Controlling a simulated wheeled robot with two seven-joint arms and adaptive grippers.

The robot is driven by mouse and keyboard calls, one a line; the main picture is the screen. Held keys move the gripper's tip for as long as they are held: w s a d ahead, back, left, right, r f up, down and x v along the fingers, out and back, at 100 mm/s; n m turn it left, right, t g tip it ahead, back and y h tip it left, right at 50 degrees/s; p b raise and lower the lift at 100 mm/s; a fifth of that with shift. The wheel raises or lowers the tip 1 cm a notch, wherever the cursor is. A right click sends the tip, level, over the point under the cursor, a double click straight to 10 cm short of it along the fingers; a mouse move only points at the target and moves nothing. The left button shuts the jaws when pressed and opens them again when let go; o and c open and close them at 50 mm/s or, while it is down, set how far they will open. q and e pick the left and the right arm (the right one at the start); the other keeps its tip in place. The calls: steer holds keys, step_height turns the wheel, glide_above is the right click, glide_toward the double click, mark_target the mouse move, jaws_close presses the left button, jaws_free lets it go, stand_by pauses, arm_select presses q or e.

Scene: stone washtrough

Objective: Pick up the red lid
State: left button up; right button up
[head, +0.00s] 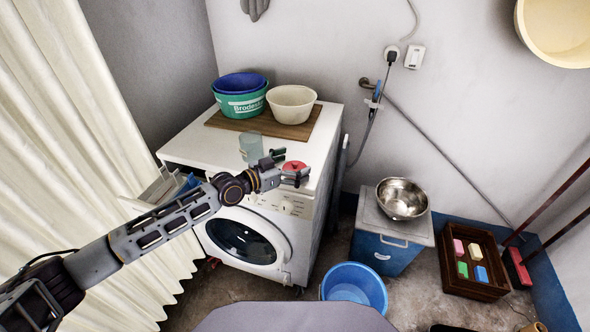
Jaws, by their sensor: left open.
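The red lid (294,166) lies on the white top of the washing machine (189,133), close to its front right corner. My left gripper (290,167) reaches in from the left over the front edge of the machine. Its fingers are open and stand around or just above the lid, covering part of it. I cannot tell whether they touch it. My right gripper is not in view.
A clear greenish cup (251,148) stands just behind my left gripper. A wooden board (229,126) behind it bears a green and blue basin (240,103) and a cream bowl (291,103). A blue bucket (355,284) and a blue box (383,252) stand on the floor at right.

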arm_select(q)
steer(key=shift+w+d, duration=0.2)
stand_by(0.4)
steer(key=shift+c, duration=0.7)
steer(key=c, duration=0.8)
steer(key=shift+c, duration=0.4)
